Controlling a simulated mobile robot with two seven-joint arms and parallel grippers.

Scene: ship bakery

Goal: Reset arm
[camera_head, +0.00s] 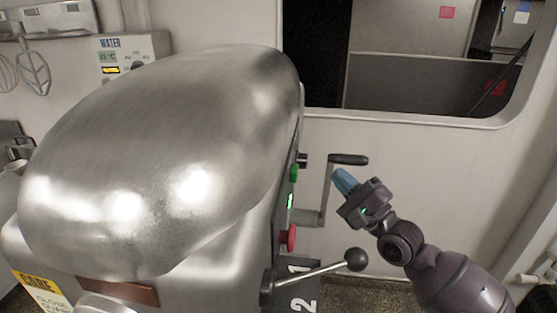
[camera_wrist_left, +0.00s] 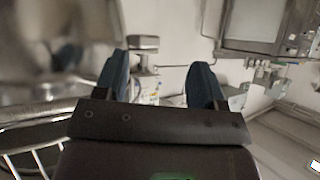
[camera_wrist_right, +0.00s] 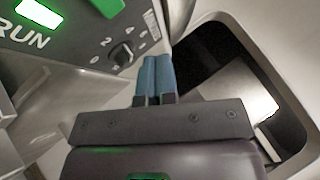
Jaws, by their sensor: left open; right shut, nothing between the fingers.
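My right gripper (camera_head: 345,182) is in the head view, right of the large steel mixer (camera_head: 160,150), near its side controls. Its blue fingers are shut together with nothing between them, as the right wrist view (camera_wrist_right: 158,75) also shows. In the head view its tips are close to the crank handle (camera_head: 348,159); I cannot tell whether they touch. My left gripper is outside the head view. The left wrist view shows its two blue fingers (camera_wrist_left: 160,85) wide apart and empty.
A lever with a black ball knob (camera_head: 355,259) sticks out from the mixer's lower side. A red button (camera_head: 288,237) and a green button (camera_head: 294,173) sit on its side panel. The right wrist view shows a dial (camera_wrist_right: 122,55). A wall opening (camera_head: 410,60) lies behind.

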